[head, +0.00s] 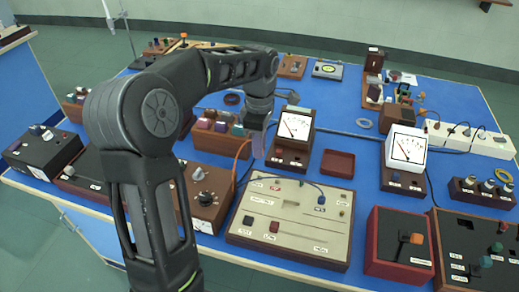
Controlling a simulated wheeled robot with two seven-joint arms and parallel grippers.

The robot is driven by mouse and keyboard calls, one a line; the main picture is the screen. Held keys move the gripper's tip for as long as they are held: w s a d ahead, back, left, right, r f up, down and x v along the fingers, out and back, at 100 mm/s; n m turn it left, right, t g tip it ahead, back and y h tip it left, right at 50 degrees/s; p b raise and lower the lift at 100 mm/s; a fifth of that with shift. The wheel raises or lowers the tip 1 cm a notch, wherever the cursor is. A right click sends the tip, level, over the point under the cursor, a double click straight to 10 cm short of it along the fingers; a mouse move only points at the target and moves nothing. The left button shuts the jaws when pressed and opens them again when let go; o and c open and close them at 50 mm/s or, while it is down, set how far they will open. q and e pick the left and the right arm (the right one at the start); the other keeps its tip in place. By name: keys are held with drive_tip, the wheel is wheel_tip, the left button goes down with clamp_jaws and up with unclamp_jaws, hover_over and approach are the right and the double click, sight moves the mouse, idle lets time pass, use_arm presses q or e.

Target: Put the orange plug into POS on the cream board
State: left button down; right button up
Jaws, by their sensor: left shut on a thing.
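The cream board (290,238) in a dark wooden frame lies at the front middle of the blue bench. It carries small terminals, knobs, a dark lead and labels too small to read surely, so I cannot pick out POS. My left gripper (257,148) points down above and behind the board's back left edge, apart from it. It is shut on the orange plug, which is mostly hidden by the jaws. An orange lead (239,160) loops from beside the gripper down towards the brown knob box (203,200). My right gripper is not in view.
A white-faced meter (294,126) stands close right of my gripper, with a second meter (406,148) further right. A red-brown box (398,255) with an orange-handled switch stands right of the board.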

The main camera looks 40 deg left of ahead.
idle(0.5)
use_arm(q)
drive_tip(key=shift+r+p, duration=1.25)
drive_tip(key=shift+r, duration=0.25)
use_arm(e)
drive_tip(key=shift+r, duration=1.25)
